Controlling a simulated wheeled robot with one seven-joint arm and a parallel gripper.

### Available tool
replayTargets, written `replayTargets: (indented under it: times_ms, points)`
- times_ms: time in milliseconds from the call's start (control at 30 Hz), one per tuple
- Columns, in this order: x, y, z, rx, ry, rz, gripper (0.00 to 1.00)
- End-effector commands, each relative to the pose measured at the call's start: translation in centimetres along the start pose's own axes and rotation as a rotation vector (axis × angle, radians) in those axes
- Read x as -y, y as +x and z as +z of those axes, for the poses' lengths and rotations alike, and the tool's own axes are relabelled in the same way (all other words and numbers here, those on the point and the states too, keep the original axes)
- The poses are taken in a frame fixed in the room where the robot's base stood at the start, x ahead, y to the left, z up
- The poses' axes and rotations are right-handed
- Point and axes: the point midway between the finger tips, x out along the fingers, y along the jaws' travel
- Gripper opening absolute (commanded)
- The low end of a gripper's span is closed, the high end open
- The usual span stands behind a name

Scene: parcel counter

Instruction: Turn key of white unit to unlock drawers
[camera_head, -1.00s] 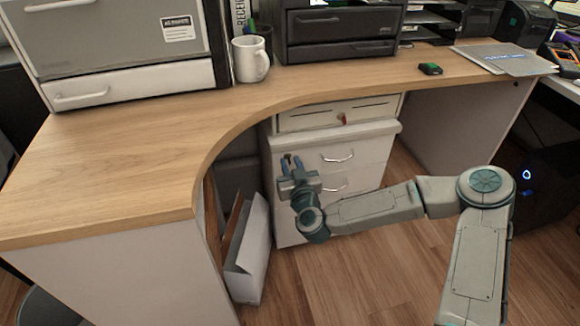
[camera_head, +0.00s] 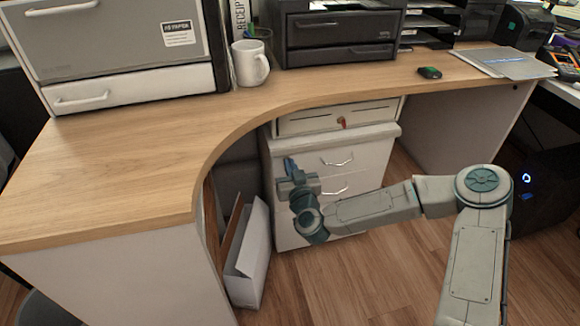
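The white unit (camera_head: 375,165) stands under the curved wooden desk, with its drawers closed and silver handles facing me. A key with a red part (camera_head: 342,122) sits in the front of the top drawer, below the desk edge. My gripper (camera_head: 290,164) points upward in front of the unit's left side. It is to the left of the key and lower in the picture, clear of it. I see its fingers nearly edge-on, one over the other, so the gap between them is hidden. Nothing shows held in it. The gripper and wrist cover part of the lower drawers.
The desk's wooden top (camera_head: 130,165) overhangs the unit and curves around on the left. A white box file (camera_head: 248,255) stands on the floor left of the unit. A white mug (camera_head: 250,62) is on the desk. Wooden floor (camera_head: 385,270) is open in front.

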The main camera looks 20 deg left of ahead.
Motion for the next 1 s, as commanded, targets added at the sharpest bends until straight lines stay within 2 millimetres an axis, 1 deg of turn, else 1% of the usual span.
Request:
replayTargets:
  times_ms: [167, 467, 1000]
  points:
    - [0.09, -0.02, -0.26, 0.000, 0.076, -0.004, 0.00]
    - [-0.11, -0.03, -0.04, 0.000, 0.292, -0.002, 0.00]
    - [-0.32, -0.07, 0.31, 0.003, 0.805, -0.002, 0.00]
